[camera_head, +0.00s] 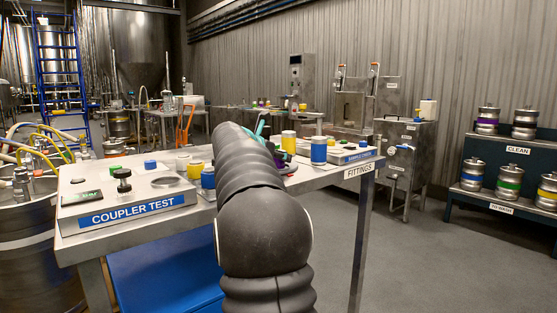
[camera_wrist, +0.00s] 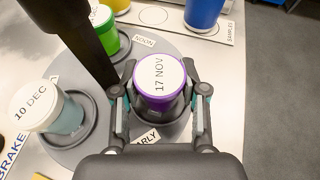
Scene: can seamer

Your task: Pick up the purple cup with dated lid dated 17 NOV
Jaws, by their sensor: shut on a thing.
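The purple cup (camera_wrist: 160,102) shows in the wrist view from above, its white lid (camera_wrist: 159,76) reading "17 NOV". It stands over a round recess of a grey turntable disc (camera_wrist: 128,158), by a label partly reading "EARLY". My gripper (camera_wrist: 161,94) has one finger on each side of the cup and is shut on it. I cannot tell whether the cup's base is off the disc. In the head view my arm hides most of the cup's surroundings; teal parts of my gripper (camera_head: 262,128) show past it.
A teal cup (camera_wrist: 66,116) with lid "10 DEC" stands left, a green cup (camera_wrist: 112,42) by "NOON". A black post (camera_wrist: 72,40) rises close to the left of my gripper. A blue cup (camera_wrist: 203,12) stands behind. The coupler test panel (camera_head: 130,200) is on the table's left.

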